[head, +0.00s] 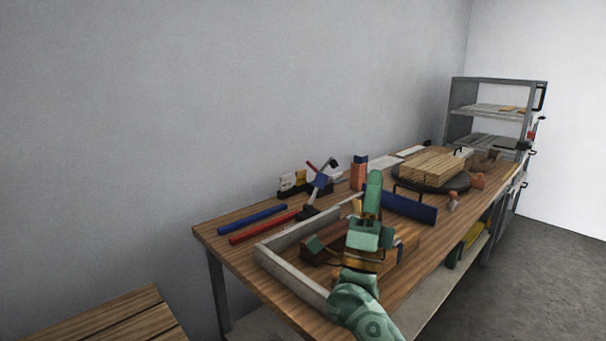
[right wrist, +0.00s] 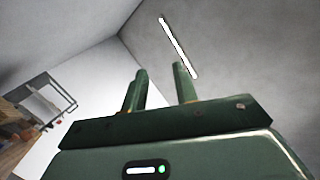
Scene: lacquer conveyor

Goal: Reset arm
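My right arm rises green in front of the workbench in the head view, and my right gripper (head: 374,180) is at its upper end, above the bench. In the right wrist view its two dark green fingers (right wrist: 162,88) stand apart with nothing between them, so it is open and empty. My left gripper and left arm do not show in either view.
The wooden workbench (head: 215,241) bears a grey angled frame (head: 280,272), a blue bar (head: 252,219), a red bar (head: 264,227), a blue panel (head: 409,207) and stacked boards (head: 432,166). A metal shelf (head: 497,92) stands behind. The floor at right is clear.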

